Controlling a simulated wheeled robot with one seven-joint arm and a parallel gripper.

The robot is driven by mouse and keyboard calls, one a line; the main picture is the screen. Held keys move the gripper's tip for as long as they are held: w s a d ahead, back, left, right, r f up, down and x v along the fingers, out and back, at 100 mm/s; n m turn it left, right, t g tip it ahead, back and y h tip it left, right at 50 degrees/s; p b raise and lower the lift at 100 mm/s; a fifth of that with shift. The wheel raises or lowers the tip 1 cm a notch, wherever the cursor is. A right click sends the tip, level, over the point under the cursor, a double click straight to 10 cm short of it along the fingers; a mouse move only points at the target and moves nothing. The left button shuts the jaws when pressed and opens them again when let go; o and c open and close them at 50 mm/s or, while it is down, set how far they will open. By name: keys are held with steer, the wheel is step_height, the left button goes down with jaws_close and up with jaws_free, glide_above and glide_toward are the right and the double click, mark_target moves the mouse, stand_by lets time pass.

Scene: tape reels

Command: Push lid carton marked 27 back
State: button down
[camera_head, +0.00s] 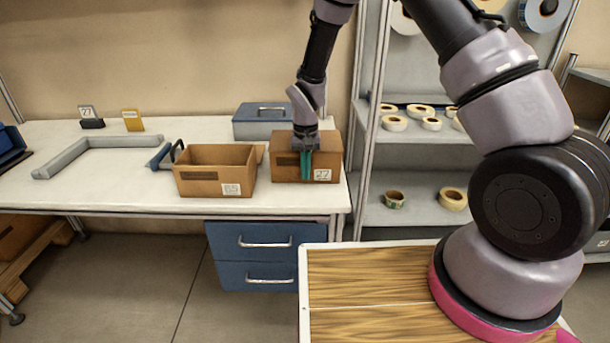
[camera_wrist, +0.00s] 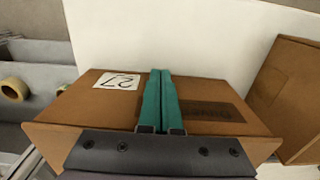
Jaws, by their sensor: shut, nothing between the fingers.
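The brown carton marked 27 (camera_head: 333,160) stands on the white workbench, towards its right end. Its white label and a dark slot are on the face towards me; in the wrist view the carton (camera_wrist: 90,110) and its label appear turned around. My gripper (camera_head: 306,176) points down in front of that face, its teal fingers (camera_wrist: 160,75) together and empty. The fingers overlap the face between slot and label in the head view. Whether they touch it I cannot tell. My gripper hides part of the carton's top.
An open brown carton marked 65 (camera_head: 213,188) stands just left, and also shows in the wrist view (camera_wrist: 290,95). A blue-grey box with a handle (camera_head: 260,130) is behind. A shelf with tape reels (camera_head: 394,123) stands right. The workbench (camera_head: 120,185) is clear at front left.

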steer(key=shift+w+d, duration=0.15)
steer(key=shift+w, duration=4.45)
steer(key=shift+s, duration=2.05)
steer(key=shift+r, duration=5)
